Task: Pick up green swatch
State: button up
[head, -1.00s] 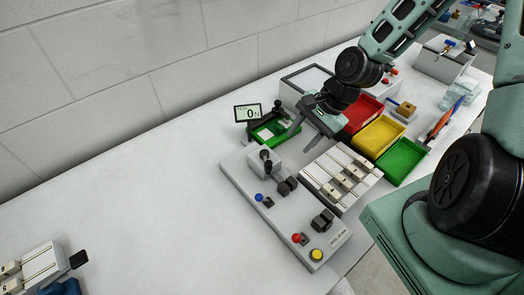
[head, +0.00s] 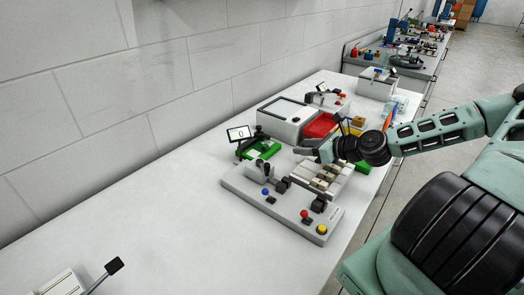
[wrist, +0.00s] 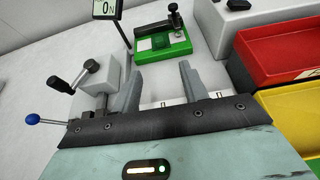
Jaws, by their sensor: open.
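A green test fixture (wrist: 176,47) with a black clamp stands ahead of my gripper in the wrist view. A darker green square patch, which looks like the green swatch (wrist: 160,42), lies flat on its pale plate. In the head view the green fixture (head: 264,153) stands behind the grey control panel; the swatch is too small to make out there. My gripper (wrist: 160,75) is open and empty, its two fingers apart and pointing toward the fixture. In the head view my gripper (head: 308,150) is right of the fixture, near the slotted block.
A small display (wrist: 104,8) reading 0 stands left of the fixture. A control panel (head: 270,208) with levers and buttons is in front. A white box (head: 283,122), a red bin (wrist: 280,52) and a yellow bin (wrist: 296,110) are to the right. The table's left side is largely clear.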

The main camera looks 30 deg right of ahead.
jog(key=p, duration=0.2)
send_near(267, 147)
jog(key=w, duration=0.2)
jog(key=shift+w+a+f, duration=0.2)
jog(key=shift+w+a, duration=0.05)
jog(key=shift+f+p+x, duration=0.2)
jog(key=shift+p+x, duration=0.2)
jog(key=shift+x, duration=1.1)
jog(key=shift+f+p+x, duration=0.2)
jog(key=shift+p+x, duration=0.2)
jog(key=shift+x, duration=1.1)
jog(key=shift+s, duration=0.15)
jog(key=c, duration=0.6)
jog(key=shift+r, duration=0.15)
jog(key=shift+c, duration=0.2)
